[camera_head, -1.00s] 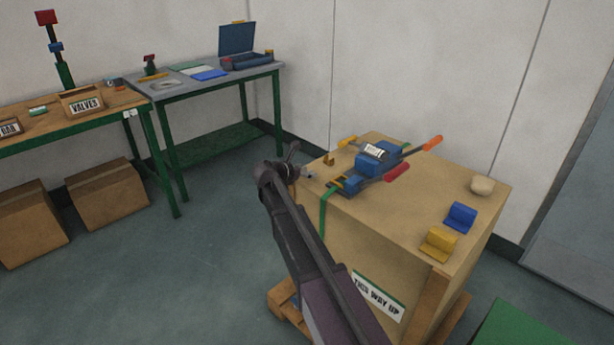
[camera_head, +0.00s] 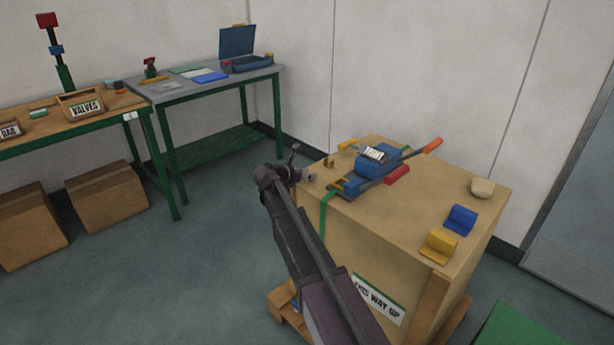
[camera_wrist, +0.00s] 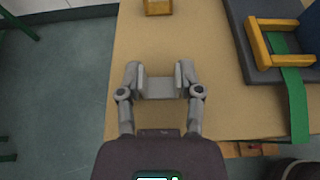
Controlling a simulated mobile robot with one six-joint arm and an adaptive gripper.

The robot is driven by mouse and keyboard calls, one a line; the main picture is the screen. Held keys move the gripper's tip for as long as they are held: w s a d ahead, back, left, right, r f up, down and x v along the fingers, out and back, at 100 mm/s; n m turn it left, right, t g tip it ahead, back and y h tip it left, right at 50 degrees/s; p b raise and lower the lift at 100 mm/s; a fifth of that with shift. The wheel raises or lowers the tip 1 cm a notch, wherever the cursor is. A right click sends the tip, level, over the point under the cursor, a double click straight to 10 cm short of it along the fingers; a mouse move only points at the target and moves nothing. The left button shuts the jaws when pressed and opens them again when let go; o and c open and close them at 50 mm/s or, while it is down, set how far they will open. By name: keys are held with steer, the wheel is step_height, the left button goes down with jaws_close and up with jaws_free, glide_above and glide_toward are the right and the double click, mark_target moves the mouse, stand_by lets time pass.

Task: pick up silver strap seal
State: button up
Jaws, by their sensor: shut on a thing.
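My gripper (camera_wrist: 158,80) is over the near left edge of the crate top in the wrist view. Its two fingers are shut on a short grey bar, the silver strap seal (camera_wrist: 160,88), which spans the gap between them. In the head view my gripper (camera_head: 297,166) is at the crate's left corner, and the seal cannot be told apart clearly there. I cannot tell whether the seal still touches the wood.
The crate (camera_head: 400,225) carries a blue strapping tool (camera_head: 372,165) with a green strap (camera_head: 323,212) to the right of my gripper. A brass-coloured block (camera_wrist: 157,7) lies beyond the fingers. Yellow (camera_head: 439,243) and blue (camera_head: 461,218) corner pieces sit at the right.

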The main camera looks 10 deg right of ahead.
mark_target(307, 171)
steer(key=shift+r, duration=0.1)
stand_by(0.3)
step_height(307, 171, up, 3)
steer(key=p, duration=0.3)
steer(key=s+a+r+p, duration=0.1)
steer(key=s+a+p, duration=0.1)
steer(key=s+a, duration=0.8)
steer(key=shift+s+a+r, duration=0.35)
steer(key=shift+s+a, duration=0.05)
steer(key=shift+s, duration=0.55)
steer(key=shift+r, duration=0.1)
